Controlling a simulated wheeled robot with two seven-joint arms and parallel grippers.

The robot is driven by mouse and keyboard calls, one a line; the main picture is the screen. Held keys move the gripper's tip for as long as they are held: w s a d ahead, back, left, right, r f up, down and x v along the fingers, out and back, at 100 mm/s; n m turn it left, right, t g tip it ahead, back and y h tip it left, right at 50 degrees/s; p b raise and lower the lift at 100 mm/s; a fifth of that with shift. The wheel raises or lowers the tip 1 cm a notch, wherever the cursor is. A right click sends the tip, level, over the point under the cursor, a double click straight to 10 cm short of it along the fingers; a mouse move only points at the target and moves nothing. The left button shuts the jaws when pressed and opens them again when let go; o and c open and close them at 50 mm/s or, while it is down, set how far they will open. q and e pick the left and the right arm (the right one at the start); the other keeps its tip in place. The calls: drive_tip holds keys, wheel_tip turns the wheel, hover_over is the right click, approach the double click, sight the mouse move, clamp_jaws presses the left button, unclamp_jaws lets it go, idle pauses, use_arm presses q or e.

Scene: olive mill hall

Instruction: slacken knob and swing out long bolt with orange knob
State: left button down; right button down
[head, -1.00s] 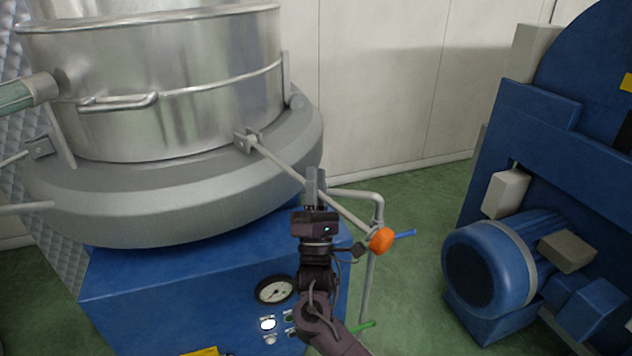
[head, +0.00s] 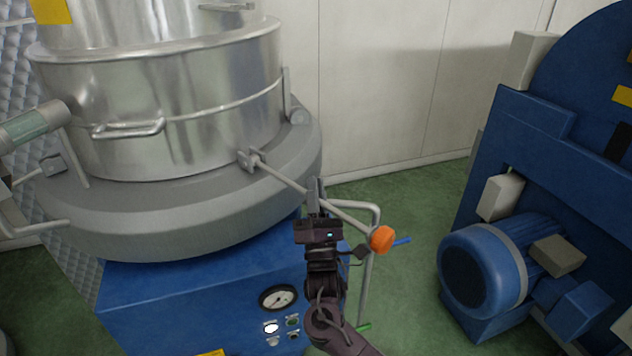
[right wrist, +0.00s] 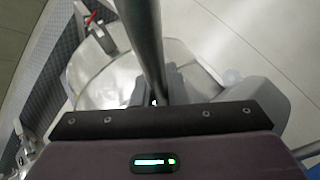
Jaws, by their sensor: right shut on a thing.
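The long bolt (head: 283,180) is a grey rod that sticks out to the right and down from a bracket (head: 250,158) on the steel vessel's rim. Its orange knob (head: 382,239) is at the free end. My right gripper (head: 314,196) is shut on the bolt's shaft, between the bracket and the knob and apart from the knob. In the right wrist view the shaft (right wrist: 146,45) runs down into the jaws; the fingertips are mostly hidden there. My left gripper is not in view.
The steel vessel (head: 180,110) stands on a blue base with a gauge (head: 278,298) and buttons. A grey pipe frame (head: 367,285) with blue and green handles stands behind the knob. A blue motor (head: 485,265) stands at the right. Green floor lies between.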

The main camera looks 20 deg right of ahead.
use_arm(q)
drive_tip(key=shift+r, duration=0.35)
use_arm(e)
drive_tip(key=shift+r+y, duration=0.2)
drive_tip(key=shift+y, duration=0.1)
drive_tip(key=c, duration=1.5)
unclamp_jaws()
